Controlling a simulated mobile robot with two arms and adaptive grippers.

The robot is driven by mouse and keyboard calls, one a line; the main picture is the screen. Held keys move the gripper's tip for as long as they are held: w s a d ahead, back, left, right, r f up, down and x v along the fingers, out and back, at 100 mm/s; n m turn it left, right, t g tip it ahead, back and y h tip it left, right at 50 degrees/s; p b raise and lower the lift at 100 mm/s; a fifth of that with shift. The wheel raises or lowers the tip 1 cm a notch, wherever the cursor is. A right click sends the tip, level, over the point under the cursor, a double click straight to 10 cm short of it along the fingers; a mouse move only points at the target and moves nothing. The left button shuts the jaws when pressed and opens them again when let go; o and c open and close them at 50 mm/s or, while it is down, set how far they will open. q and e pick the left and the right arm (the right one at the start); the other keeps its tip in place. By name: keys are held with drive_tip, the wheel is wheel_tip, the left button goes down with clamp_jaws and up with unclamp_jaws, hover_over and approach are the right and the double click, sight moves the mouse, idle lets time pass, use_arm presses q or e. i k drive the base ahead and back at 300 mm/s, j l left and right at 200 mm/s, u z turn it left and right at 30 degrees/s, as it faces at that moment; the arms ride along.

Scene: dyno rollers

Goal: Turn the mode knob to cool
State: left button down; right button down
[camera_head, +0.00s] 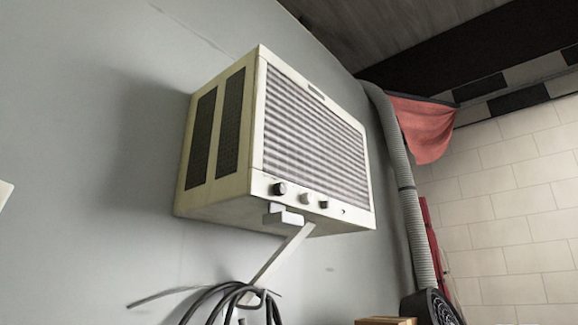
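A cream box air conditioner (221,190) hangs on the grey wall in the middle of the head view, seen tilted from below. Its front has a slatted grille (310,128). Under the grille is a control strip with a dark left knob (279,188), a pale middle knob (306,198) and a dark right knob (323,204). The labels and pointer directions are too small to read, so I cannot tell which is the mode knob or how it is set. Neither of my grippers shows in this view.
A pale bracket (276,262) runs below the unit, with dark coiled cable (226,301) hanging at its lower end. A grey ribbed hose (408,190) and red cloth (424,128) are to the right. A cardboard-coloured box (386,321) shows at the bottom. Space before the knobs looks clear.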

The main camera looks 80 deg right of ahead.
sight(280, 189)
drive_tip(key=j+z, duration=0.15)
drive_tip(key=z, duration=2.25)
drive_tip(key=k+l, duration=0.05)
drive_tip(key=l, duration=0.05)
